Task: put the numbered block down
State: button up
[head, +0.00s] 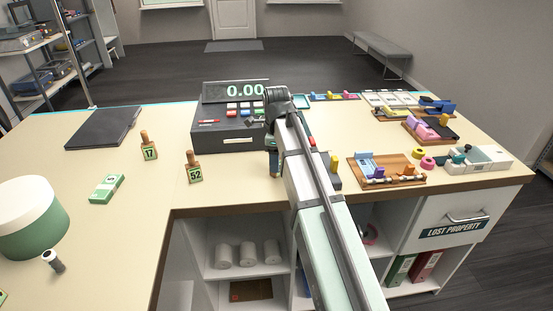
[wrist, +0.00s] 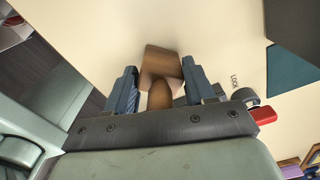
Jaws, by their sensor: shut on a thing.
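In the wrist view my gripper (wrist: 159,80) is shut on a brown wooden numbered block (wrist: 160,60), with its rounded handle (wrist: 159,95) between the two dark blue fingers. Its number is turned away from view. The pale counter (wrist: 110,30) lies beyond it; I cannot tell whether the block touches the counter. In the head view my arm reaches over the counter's front edge, and my gripper (head: 273,160) is mostly hidden behind it, in front of the cash register. Two other numbered blocks, 17 (head: 149,148) and 52 (head: 194,170), stand upright on the counter to the left.
The cash register (head: 222,140) stands just behind my gripper. A wooden tray (head: 408,178) with small items is to the right. A dark folder (head: 103,127), banknotes (head: 107,188) and a green-white round box (head: 28,220) are at the left. Bare counter (head: 235,185) lies right of block 52.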

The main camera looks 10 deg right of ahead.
jog(key=shift+f, duration=0.1)
jog(key=o, duration=1.2)
notch_tip(320, 180, up, 12)
jog(key=shift+r, duration=0.15)
jog(key=shift+c, duration=0.2)
